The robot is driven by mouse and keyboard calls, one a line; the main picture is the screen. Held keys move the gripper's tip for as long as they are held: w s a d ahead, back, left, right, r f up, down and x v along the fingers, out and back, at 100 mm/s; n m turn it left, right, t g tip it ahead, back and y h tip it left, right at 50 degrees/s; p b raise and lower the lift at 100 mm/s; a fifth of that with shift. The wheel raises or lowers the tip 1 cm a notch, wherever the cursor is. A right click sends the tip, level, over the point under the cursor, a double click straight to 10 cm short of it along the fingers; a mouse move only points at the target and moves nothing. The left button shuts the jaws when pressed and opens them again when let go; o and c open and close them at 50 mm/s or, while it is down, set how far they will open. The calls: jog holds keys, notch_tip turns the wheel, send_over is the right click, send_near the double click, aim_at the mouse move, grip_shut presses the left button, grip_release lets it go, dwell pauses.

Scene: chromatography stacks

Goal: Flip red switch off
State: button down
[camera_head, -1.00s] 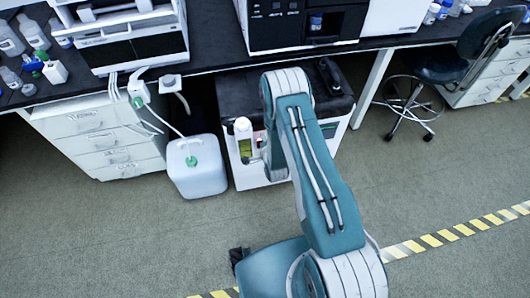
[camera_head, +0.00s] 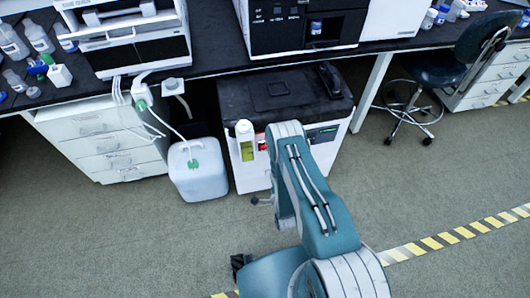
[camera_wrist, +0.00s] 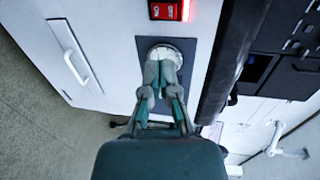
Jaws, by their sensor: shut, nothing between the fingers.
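The red switch (camera_head: 262,142) is on the front of the white, black-topped unit (camera_head: 221,150), just left of my arm in the head view. In the wrist view the lit red switch (camera_wrist: 169,11) is at the top edge, partly cut off. My gripper (camera_wrist: 163,64) is shut and empty, its fingertips below the switch in that picture. They overlap a pale round part (camera_wrist: 173,48) on a dark panel; I cannot tell if they touch it. My arm hides the gripper's fingers in the head view.
A white jug (camera_head: 198,178) with a tube is on the floor further left. The bench (camera_head: 215,58) overhangs the unit. A dark chair (camera_head: 425,65) is to the right. The floor in front is clear.

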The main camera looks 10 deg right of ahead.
aim_at(263, 148)
jog(key=w, duration=0.4)
jog(key=w+f, duration=0.1)
jog(key=w, duration=0.7)
jog(key=shift+w+f, duration=0.1)
jog(key=shift+f, duration=0.15)
jog(key=shift+w, duration=0.75)
